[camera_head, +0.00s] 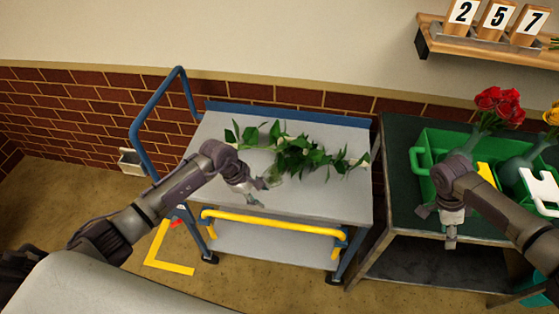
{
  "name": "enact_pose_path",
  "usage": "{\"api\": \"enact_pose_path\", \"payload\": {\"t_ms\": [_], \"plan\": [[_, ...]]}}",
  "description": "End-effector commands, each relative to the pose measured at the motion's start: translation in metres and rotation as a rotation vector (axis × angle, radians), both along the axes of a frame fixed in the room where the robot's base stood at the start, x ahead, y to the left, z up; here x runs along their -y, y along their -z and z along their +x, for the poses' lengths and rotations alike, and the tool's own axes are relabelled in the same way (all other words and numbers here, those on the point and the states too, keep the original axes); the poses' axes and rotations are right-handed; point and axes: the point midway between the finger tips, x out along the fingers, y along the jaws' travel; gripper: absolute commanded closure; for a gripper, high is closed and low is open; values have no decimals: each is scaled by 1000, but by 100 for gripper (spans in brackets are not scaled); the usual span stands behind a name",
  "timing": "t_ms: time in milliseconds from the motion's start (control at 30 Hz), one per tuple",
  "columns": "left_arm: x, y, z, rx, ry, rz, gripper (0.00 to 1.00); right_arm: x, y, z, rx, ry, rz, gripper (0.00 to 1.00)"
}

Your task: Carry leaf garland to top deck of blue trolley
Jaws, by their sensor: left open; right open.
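The leaf garland (300,154), green leaves with small pale flowers, lies across the grey top deck of the blue trolley (230,110). My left gripper (258,195) is open and empty over the front part of the deck, just in front of the garland's left half. Whether it touches the leaves is hard to tell. My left arm covers part of the deck's left side. My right gripper (451,238) is open and empty, at the front edge of the dark green table, well right of the trolley.
The dark green table (400,140) stands right of the trolley, with a green crate (432,140) and a vase of red roses (498,105). The trolley has a blue side handle (140,150) and a yellow front bar (270,223). A wall shelf (460,45) holds number cards. The deck's front right is bare.

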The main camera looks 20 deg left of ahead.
Motion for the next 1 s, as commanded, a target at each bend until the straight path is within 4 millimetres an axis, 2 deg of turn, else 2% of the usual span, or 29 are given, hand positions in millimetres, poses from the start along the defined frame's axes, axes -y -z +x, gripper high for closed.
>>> {"api": "enact_pose_path", "payload": {"t_ms": [300,500,1000], "plan": [[0,0,0,0,0,0,52,-30,-61,15,4,-2,3,52],[0,0,0,0,0,0,52,-41,-84,21,4,-3,3,52],[0,0,0,0,0,0,52,-43,-90,21,2,-3,2,52]]}}
